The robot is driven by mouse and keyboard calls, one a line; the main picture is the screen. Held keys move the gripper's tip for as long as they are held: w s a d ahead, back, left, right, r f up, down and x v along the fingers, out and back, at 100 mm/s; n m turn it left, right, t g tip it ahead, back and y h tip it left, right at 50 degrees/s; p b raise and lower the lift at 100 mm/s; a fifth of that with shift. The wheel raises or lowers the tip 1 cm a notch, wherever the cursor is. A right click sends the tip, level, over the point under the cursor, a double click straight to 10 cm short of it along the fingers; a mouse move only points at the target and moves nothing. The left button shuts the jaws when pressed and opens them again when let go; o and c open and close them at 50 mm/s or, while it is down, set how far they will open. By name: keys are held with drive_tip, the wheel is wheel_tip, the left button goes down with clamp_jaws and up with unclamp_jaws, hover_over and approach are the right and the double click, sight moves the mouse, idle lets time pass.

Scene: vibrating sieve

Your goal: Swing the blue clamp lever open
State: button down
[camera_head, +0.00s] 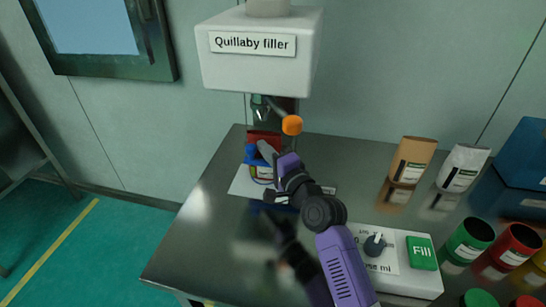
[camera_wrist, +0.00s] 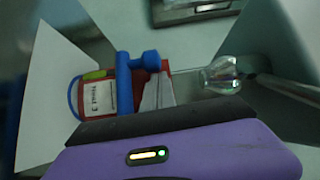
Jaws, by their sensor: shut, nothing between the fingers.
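The blue clamp lever (camera_head: 251,154) is at the red clamp (camera_head: 262,136) under the filler head, on the far part of the steel table. In the wrist view the blue lever (camera_wrist: 124,84) stands upright, with a short blue arm pointing right at its top, in front of the red body (camera_wrist: 182,84). My gripper (camera_head: 265,150) is shut and empty, its grey fingers just right of the lever. In the wrist view the grey finger tip (camera_wrist: 153,90) appears close beside the lever; contact is unclear. The fingers and arm hide part of the clamp.
The white Quillaby filler (camera_head: 257,65) overhangs the clamp, with an orange knob (camera_head: 292,125) close above my gripper. A clear glass piece (camera_wrist: 222,75) is right of the clamp. A control box with a green Fill button (camera_head: 421,253), pouches and cups occupy the right; the table's left is clear.

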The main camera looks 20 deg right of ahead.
drive_tip(key=shift+w+a, duration=0.1)
drive_tip(key=shift+w, duration=0.5)
drive_tip(key=shift+s, duration=0.1)
